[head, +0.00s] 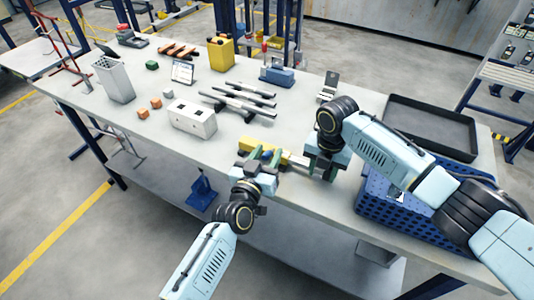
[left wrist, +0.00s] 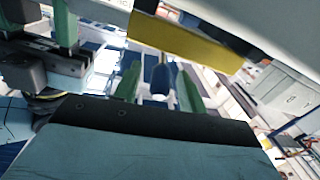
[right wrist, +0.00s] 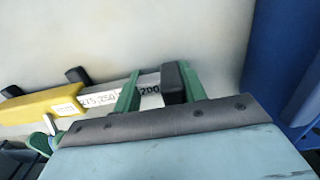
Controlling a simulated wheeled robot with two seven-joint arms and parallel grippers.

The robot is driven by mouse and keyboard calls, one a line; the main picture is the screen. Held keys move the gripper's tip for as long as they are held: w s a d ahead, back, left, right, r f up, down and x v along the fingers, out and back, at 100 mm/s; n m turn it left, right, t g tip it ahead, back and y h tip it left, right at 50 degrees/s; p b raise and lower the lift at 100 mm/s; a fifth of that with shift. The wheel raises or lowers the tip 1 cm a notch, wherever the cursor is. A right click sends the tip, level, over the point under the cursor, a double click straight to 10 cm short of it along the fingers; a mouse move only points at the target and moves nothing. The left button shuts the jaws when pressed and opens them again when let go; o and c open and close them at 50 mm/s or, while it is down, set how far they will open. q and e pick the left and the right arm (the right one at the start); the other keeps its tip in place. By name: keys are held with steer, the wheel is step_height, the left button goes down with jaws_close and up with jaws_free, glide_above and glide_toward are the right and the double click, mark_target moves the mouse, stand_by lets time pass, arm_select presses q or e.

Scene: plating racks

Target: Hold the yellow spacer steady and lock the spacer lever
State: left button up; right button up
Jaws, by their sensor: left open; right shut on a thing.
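The yellow spacer (head: 258,145) lies near the front edge of the table. It shows as a long yellow bar in the left wrist view (left wrist: 185,40). In the right wrist view its yellow body (right wrist: 40,103) joins a silver bar with printed numbers. My right gripper (right wrist: 160,88) is shut on this bar near a dark block at its end; the head view shows it at the spacer's right (head: 322,160). A blue lever (left wrist: 160,78) sticks out from the spacer. My left gripper (left wrist: 157,85) is open, with its green fingers on either side of the lever, apparently apart from it.
A blue perforated crate (head: 375,205) and a black tray (head: 430,130) lie at the right. A white box (head: 192,120) and several dark-ended bars (head: 240,103) lie behind the spacer. The table's front edge is close to my left gripper.

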arm_select(q)
steer(key=shift+w, duration=0.1)
steer(key=shift+c, duration=0.4)
jaws_close()
steer(key=shift+f+t+h, duration=0.3)
steer(key=shift+f+t, duration=0.1)
steer(key=shift+t, duration=0.5)
steer(key=shift+o, duration=0.4)
jaws_free()
steer(key=shift+s, duration=0.25)
